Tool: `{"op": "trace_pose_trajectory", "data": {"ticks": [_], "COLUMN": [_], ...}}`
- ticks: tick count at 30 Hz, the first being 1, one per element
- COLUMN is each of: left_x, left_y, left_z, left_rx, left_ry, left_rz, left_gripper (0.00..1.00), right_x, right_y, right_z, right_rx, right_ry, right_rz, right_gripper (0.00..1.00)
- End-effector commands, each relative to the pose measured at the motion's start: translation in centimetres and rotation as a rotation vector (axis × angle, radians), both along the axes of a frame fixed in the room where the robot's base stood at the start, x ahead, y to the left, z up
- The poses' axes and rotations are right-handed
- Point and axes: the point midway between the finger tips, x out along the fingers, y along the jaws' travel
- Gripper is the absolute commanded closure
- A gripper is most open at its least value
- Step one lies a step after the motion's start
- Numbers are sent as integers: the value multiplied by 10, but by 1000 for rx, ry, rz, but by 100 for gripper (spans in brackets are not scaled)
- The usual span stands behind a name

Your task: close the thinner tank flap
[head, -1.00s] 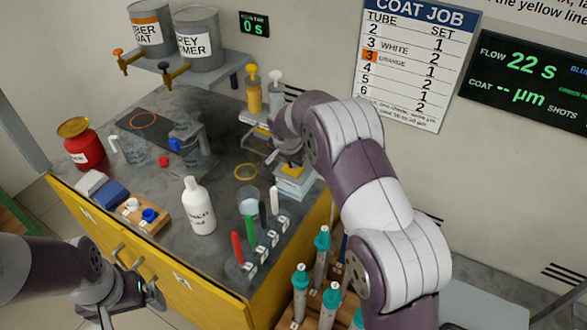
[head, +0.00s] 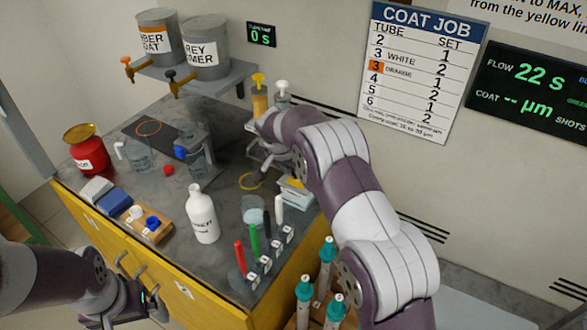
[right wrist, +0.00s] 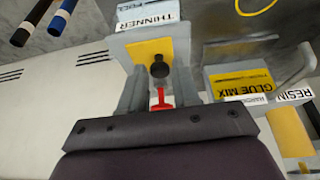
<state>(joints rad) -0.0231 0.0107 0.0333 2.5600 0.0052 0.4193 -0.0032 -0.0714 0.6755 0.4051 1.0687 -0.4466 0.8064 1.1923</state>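The thinner tank, with a white THINNER label (right wrist: 148,22), is at the top middle of the right wrist view. Its yellow panel (right wrist: 140,50) carries a black knob (right wrist: 159,67), and a small red part (right wrist: 160,100) shows below the knob. My right gripper (right wrist: 158,84) has its two grey fingers spread on either side of the knob, with gaps visible. In the head view its arm hides much of that spot. My left gripper (head: 150,302) is at the lower left, in front of the yellow cabinet; its fingers are unclear.
A GLUE MIX box (right wrist: 243,84) and a RESIN container (right wrist: 295,125) stand close to the right gripper's right side. In the head view, a white bottle (head: 202,218), a glass beaker (head: 253,213) and several coloured rods crowd the bench front. Two dispensers stand behind the arm.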

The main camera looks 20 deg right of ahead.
Motion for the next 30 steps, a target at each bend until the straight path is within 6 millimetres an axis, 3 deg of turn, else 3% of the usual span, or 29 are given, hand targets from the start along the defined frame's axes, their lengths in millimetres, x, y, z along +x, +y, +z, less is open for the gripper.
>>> {"op": "trace_pose_trajectory", "data": {"ticks": [11, 14, 20, 22, 25, 30], "left_x": [0, 0, 0, 0, 0, 0], "left_y": [0, 0, 0, 0, 0, 0], "left_z": [-1, -4, -10, 9, 21, 26], "left_rx": [0, 0, 0, 0, 0, 0], "left_ry": [0, 0, 0, 1, -1, 0], "left_rz": [0, 0, 0, 0, 0, 0], "left_gripper": [2, 2, 2, 2, 2, 2], "right_x": [-1, -4, -18, -22, -27, -31], "right_y": [1, 6, 22, 27, 33, 37], "right_z": [3, 17, 68, 93, 110, 118], "right_rx": [1, 0, 1, 0, 0, 0], "right_ry": [-1, -3, -4, 0, 1, 1], "right_rz": [0, 1, 0, 1, 2, 0], "right_gripper": [51, 51, 51, 51, 51, 51]}}
